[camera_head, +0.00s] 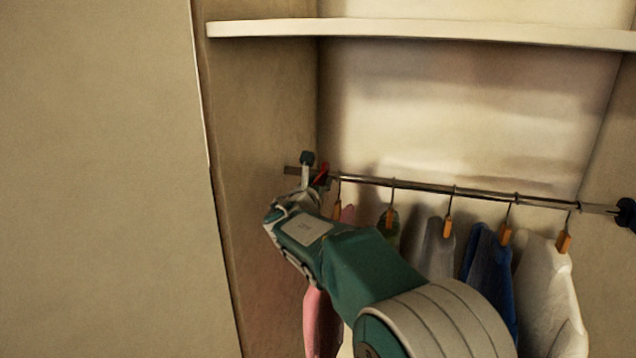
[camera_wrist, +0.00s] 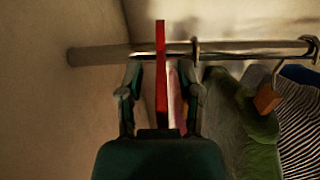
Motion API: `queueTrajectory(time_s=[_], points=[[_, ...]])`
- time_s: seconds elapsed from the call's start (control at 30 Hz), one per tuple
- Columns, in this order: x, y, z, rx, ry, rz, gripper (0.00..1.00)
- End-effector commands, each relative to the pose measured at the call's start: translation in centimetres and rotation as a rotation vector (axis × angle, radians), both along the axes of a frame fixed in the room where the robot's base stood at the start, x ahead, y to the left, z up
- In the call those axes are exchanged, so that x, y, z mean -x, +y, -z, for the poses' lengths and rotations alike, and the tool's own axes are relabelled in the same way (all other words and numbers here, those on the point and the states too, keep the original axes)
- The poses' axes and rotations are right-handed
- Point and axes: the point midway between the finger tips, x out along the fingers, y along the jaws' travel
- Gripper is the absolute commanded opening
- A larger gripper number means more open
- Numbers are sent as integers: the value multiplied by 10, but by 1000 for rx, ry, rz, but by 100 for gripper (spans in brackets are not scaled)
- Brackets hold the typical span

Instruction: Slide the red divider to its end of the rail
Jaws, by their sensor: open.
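The red divider (camera_head: 322,174) is on the metal rail (camera_head: 430,187) near the rail's left end, close to the closet's left wall. In the wrist view the divider (camera_wrist: 161,75) stands upright, seen edge-on, between the two fingers of my gripper (camera_wrist: 161,80). The fingers are open, with a gap visible on each side of the divider. In the head view my gripper (camera_head: 314,168) is at the rail's left end and partly hides the divider. A short length of bare rail (camera_wrist: 95,55) shows left of the divider in the wrist view.
Several garments hang right of the divider, including a pink one (camera_head: 312,320), a blue one (camera_head: 488,270) and a white one (camera_head: 550,295). A dark piece (camera_head: 626,213) sits at the rail's right end. A shelf (camera_head: 430,33) runs above the rail.

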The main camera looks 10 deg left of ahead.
Motion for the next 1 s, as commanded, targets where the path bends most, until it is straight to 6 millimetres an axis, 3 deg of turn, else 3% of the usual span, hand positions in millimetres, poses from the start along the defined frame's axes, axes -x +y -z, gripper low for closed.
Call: queueTrajectory(time_s=[0.13, 0.17, 0.2, 0.27, 0.53, 0.8, 1.0], points=[[0, 0, 0, 0, 0, 0, 46], [0, 0, 0, 0, 0, 0, 41], [0, 0, 0, 0, 0, 0, 23], [0, 0, 0, 0, 0, 0, 0], [0, 2, 0, 0, 0, 0, 0], [-2, 31, 0, 0, -2, 0, 0], [-3, 32, 0, 0, 0, 2, 0]])
